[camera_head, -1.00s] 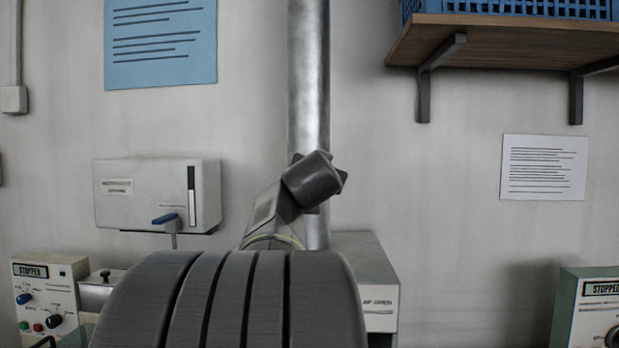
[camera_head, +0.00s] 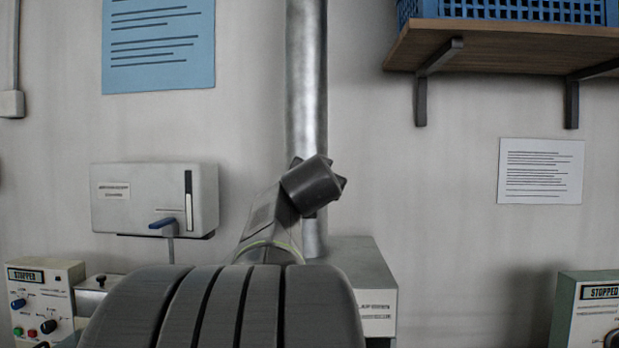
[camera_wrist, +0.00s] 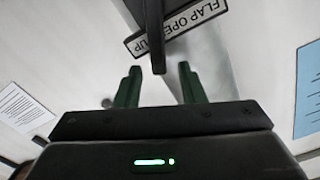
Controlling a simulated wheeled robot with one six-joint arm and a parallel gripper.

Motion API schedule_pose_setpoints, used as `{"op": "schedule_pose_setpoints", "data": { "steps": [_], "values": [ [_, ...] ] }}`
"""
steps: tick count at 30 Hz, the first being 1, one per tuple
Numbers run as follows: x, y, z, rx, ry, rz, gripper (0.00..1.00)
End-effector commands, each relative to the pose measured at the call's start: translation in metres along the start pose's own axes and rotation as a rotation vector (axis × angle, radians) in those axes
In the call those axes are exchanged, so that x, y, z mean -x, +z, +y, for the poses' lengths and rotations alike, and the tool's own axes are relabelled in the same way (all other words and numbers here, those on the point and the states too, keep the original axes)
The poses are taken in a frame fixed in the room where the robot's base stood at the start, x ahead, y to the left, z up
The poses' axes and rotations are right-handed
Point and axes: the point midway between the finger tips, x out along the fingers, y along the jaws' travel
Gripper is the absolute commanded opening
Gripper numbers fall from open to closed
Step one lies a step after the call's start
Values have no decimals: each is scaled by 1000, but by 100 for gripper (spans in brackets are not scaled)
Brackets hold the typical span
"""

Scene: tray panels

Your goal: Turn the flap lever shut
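The flap lever (camera_wrist: 152,35) is a dark bar in the wrist view, coming down from the top edge. Beside it is a white label (camera_wrist: 180,25) reading "FLAP OPEN UP", upside down in the picture. My gripper (camera_wrist: 160,67) is open, with two green fingers apart. The lever's end shows between the fingertips with a gap on each side; I cannot tell its depth between them. In the head view, a grey box (camera_head: 352,262) with a partly covered flap label stands behind my arm. My arm hides the lever and my gripper there.
A metal pipe (camera_head: 306,90) rises behind my arm. A white wall unit (camera_head: 140,198) with a blue-handled lever (camera_head: 163,223) is at left. Control panels (camera_head: 45,300) stand at lower left and lower right (camera_head: 592,305). A shelf (camera_head: 500,45) with a blue crate (camera_head: 515,10) hangs upper right.

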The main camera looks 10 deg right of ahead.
Motion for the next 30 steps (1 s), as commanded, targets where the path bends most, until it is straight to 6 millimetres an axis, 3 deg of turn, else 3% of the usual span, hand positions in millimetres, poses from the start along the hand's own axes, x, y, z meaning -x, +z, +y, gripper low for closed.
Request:
{"op": "schedule_pose_setpoints", "data": {
  "steps": [18,24,30],
  "values": [
    [110,2,0,-1,-2,1,36],
    [127,1,0,0,0,0,36],
    [130,1,0,0,1,-1,36]
  ]
}}
